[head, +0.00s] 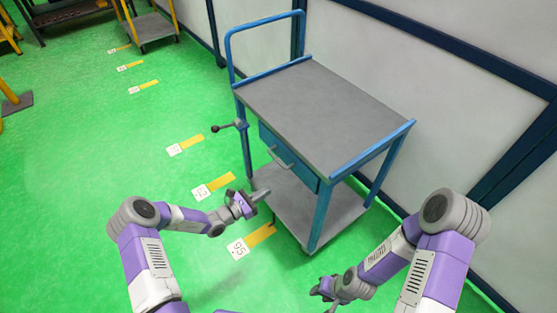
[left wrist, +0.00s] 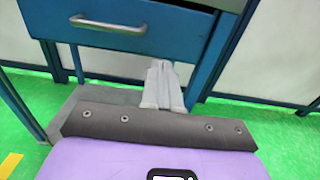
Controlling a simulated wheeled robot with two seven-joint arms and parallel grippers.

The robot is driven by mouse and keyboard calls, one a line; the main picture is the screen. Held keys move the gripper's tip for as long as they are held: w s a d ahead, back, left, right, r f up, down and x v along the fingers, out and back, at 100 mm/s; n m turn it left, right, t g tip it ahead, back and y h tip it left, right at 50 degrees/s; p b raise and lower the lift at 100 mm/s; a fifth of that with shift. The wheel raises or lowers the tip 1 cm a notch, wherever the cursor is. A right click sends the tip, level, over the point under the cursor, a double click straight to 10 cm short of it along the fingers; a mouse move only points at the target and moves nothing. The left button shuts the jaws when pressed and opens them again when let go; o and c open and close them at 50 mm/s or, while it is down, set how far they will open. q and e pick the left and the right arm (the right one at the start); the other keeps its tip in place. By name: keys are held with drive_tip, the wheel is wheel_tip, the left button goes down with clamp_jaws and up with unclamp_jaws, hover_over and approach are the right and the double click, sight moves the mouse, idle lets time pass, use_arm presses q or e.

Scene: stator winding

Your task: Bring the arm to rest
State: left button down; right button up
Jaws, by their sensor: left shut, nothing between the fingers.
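My left gripper (head: 258,195) reaches forward in the head view, in front of the blue cart and below its drawer. The left wrist view shows its two fingers (left wrist: 163,84) together and empty, with the drawer handle (left wrist: 108,25) beyond them at the upper left. My right gripper (head: 325,291) is low in the head view, to the right of the left one and in front of the cart; its fingers are too small and partly hidden to read.
The blue cart (head: 318,100) has a grey top, a drawer (head: 288,158) that looks shut and a lower shelf (head: 345,208). A dark-knobbed lever (head: 229,126) sticks out at its left. A white wall stands behind.

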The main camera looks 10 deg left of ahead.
use_arm(q)
drive_tip(key=s+d+f+m+g, duration=0.3)
drive_tip(key=s+d+m+g, duration=0.2)
drive_tip(key=s, duration=0.3)
drive_tip(key=s+d+f+m+g, duration=0.4)
drive_tip(key=s+g, duration=0.2)
drive_tip(key=s, duration=0.2)
drive_tip(key=s+a+f+m+g+y, duration=0.1)
drive_tip(key=s+a+m+y, duration=0.4)
drive_tip(key=s+m, duration=0.8)
drive_tip(key=shift+f+m+y, duration=0.65)
drive_tip(key=shift+m+y, duration=0.45)
drive_tip(key=shift+y, duration=0.7)
